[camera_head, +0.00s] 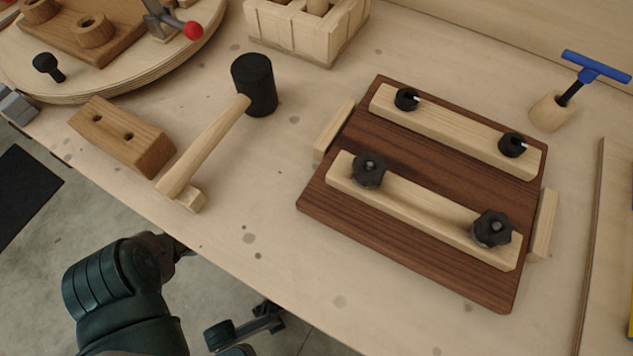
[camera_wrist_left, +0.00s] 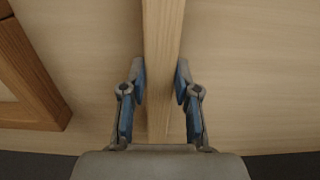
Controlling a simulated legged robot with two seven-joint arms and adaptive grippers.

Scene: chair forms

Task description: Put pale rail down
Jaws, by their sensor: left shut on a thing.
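In the left wrist view, my left gripper (camera_wrist_left: 160,85) is shut on a pale wooden rail (camera_wrist_left: 162,50). The rail runs from the top edge down between the two fingers towards the palm, over a pale wooden surface. Whether the rail touches that surface is unclear. In the head view my left arm comes in at the lower left, but its fingers and the held rail cannot be made out. Two other pale rails, a far one (camera_head: 455,128) and a near one (camera_head: 420,212), lie across a dark brown board (camera_head: 425,165), each with two black knobs. My right gripper is not in view.
A black-headed mallet (camera_head: 254,84) and a brown block with two holes (camera_head: 122,137) are left of the board. A pale divided box (camera_head: 305,30) and a blue-handled tool in a wooden holder (camera_head: 550,111) stand behind. The bench front (camera_head: 265,240) is clear.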

